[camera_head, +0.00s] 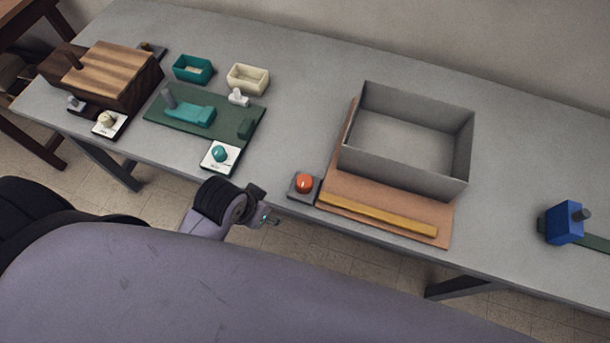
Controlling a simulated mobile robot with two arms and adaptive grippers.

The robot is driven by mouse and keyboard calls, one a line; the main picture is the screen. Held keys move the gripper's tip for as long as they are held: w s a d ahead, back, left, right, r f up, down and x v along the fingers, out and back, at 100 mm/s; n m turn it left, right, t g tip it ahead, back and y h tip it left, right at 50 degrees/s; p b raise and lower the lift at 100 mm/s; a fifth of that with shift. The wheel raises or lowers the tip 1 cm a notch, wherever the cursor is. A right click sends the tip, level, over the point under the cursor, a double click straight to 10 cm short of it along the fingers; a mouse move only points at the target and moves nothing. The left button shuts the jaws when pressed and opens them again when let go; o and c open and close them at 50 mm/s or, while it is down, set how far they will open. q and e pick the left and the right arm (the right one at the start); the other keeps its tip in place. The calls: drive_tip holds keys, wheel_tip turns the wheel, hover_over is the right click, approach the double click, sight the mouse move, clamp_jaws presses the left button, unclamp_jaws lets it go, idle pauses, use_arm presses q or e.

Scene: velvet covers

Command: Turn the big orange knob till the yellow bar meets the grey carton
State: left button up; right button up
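The orange knob (304,182) sits on a small dark grey base at the table's front edge, left of a tan board (447,222). The yellow bar (378,215) lies along the front of that board. The grey carton (405,181), open at the top, stands behind the bar. A strip of bare board shows between bar and carton, so they are apart. My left gripper (269,219) is at the table's front edge, left of the knob and not touching it. It is small and partly hidden, so its opening cannot be told. My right gripper is not in view.
A green board (160,121) with a teal knob (220,153) lies left of my gripper. Teal (193,70) and cream (248,79) trays stand behind it. A wooden box (115,75) is far left, a blue block (564,223) far right. The table between carton and blue block is clear.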

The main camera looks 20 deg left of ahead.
use_arm(q)
drive_tip(key=w+d+r+m+h, duration=0.2)
drive_tip(key=w+d+r+m, duration=0.25)
drive_tip(key=d+r, duration=0.3)
wheel_tip(320, 180, up, 9)
drive_tip(key=m+g+y, duration=0.3)
drive_tip(key=m, duration=1.4)
hover_over(305, 182)
drive_tip(key=shift+m, duration=0.25)
wheel_tip(305, 182, down, 17)
drive_tip(key=shift+f+p, duration=0.15)
drive_tip(key=shift+p, duration=0.6)
drive_tip(key=c, duration=1.2)
drive_tip(key=shift+o, duration=0.2)
